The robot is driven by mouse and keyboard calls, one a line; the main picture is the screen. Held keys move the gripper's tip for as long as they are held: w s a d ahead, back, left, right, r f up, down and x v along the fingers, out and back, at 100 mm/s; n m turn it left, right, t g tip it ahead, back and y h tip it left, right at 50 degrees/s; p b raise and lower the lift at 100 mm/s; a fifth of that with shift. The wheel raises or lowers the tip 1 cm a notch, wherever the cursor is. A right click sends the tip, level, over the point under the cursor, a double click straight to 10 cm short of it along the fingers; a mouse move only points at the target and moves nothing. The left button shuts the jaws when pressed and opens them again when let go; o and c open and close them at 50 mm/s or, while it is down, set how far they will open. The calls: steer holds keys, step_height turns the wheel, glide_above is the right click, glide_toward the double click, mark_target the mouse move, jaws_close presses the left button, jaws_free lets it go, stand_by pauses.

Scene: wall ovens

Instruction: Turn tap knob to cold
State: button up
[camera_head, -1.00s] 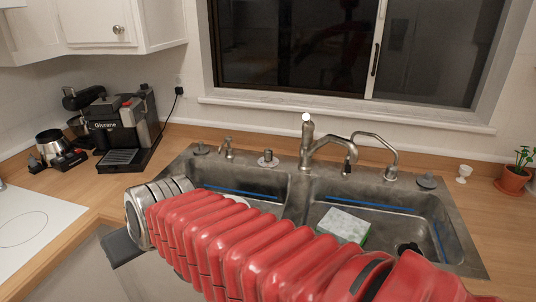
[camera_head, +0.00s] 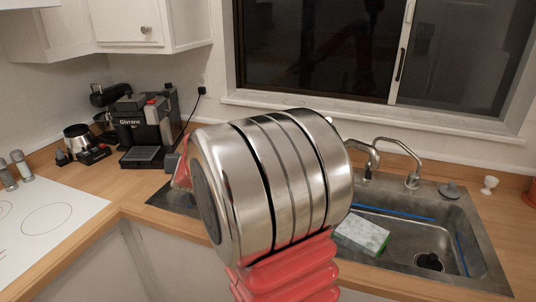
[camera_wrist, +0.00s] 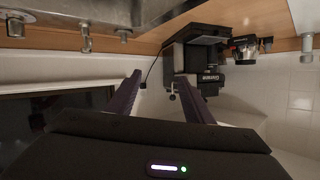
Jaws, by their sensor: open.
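The tap (camera_head: 362,148) stands behind the double sink in the head view. Only its spout end and a small pale tip at the top of its knob (camera_head: 329,119) show past my arm; its body is hidden. My arm's wide metal joint fills the middle of that view and hides most of my gripper. In the wrist view my gripper (camera_wrist: 160,76) is open, with two dark fingers apart and nothing between them. That view is upside down, and I cannot make out the tap knob in it.
The sink (camera_head: 470,215) holds a green-white sponge (camera_head: 362,234). A second thin curved spout (camera_head: 412,160) stands right of the tap. A black coffee machine (camera_head: 145,130) is at the left, also in the wrist view (camera_wrist: 198,52). The window sill (camera_head: 370,112) runs behind.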

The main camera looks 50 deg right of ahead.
steer(key=d+f+m+g+h, duration=0.1)
steer(key=d+f+m+h, duration=0.15)
steer(key=d, duration=0.55)
steer(key=d+f+m+g+h, duration=0.1)
steer(key=d+f+m+h, duration=0.2)
steer(key=d, duration=0.4)
steer(key=s+d+f+m+g+h, duration=0.1)
steer(key=s+d+f+g+h, duration=0.1)
steer(key=d, duration=0.5)
steer(key=s+d+f+m+g+h, duration=0.1)
steer(key=s+d+f+g+h, duration=0.2)
steer(key=s+d+f+g, duration=0.2)
step_height(320, 180, down, 2)
steer(key=shift+s+d+f+m, duration=0.25)
steer(key=shift+s+d+m, duration=0.1)
steer(key=shift+s+d, duration=0.55)
steer(key=shift+h, duration=0.25)
steer(key=w+d, duration=0.1)
steer(key=d, duration=0.3)
steer(key=w+d, duration=0.1)
steer(key=d, duration=0.4)
steer(key=w+d, duration=0.1)
steer(key=d, duration=0.3)
steer(key=shift+d, duration=0.25)
steer(key=shift+s, duration=0.1)
steer(key=shift+c, duration=0.2)
